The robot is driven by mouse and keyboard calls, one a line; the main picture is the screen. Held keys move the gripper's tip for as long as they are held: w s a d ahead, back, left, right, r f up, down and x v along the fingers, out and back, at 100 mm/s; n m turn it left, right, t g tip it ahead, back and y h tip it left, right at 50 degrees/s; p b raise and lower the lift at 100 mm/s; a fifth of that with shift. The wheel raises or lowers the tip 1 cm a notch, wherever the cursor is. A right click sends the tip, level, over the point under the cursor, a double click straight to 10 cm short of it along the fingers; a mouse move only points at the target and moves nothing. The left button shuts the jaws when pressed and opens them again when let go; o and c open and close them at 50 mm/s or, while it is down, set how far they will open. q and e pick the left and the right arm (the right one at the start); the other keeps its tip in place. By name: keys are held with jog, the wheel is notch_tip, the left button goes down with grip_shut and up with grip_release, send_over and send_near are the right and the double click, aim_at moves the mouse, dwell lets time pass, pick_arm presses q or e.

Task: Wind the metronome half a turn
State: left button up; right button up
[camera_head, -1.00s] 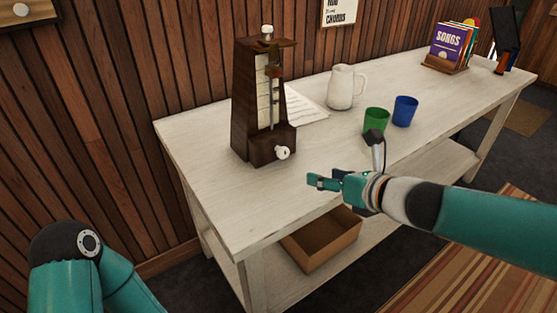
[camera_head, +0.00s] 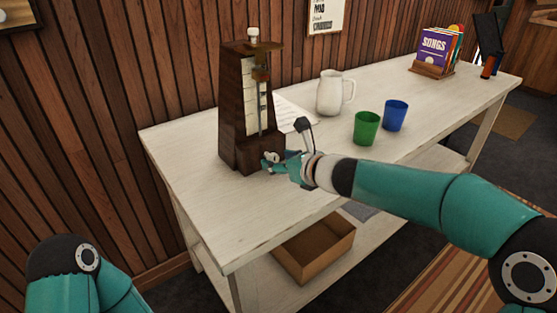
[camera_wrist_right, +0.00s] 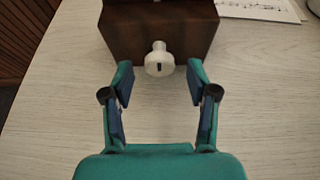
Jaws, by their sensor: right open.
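A dark brown wooden metronome (camera_head: 236,108) stands upright on the white table, its scale and pendulum facing the front. Its white winding key (camera_wrist_right: 159,60) sticks out of the base (camera_wrist_right: 112,30) with a dark slot in its face. My right gripper (camera_head: 272,162) is at the key, partly covering it in the head view. In the right wrist view my right gripper (camera_wrist_right: 159,83) is open, one finger to each side, with the key centred at the gap just beyond or between the fingertips. I cannot tell any contact. My left gripper is out of view; only part of the left arm shows.
The white table (camera_head: 200,205) has a white pitcher (camera_head: 329,92), a green cup (camera_head: 366,128), a blue cup (camera_head: 395,115) and a rack of songbooks (camera_head: 436,50) to the right. Sheet music (camera_head: 292,113) lies beside the metronome. A cardboard box (camera_head: 313,250) sits on the lower shelf.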

jog(key=shift+x, duration=1.1)
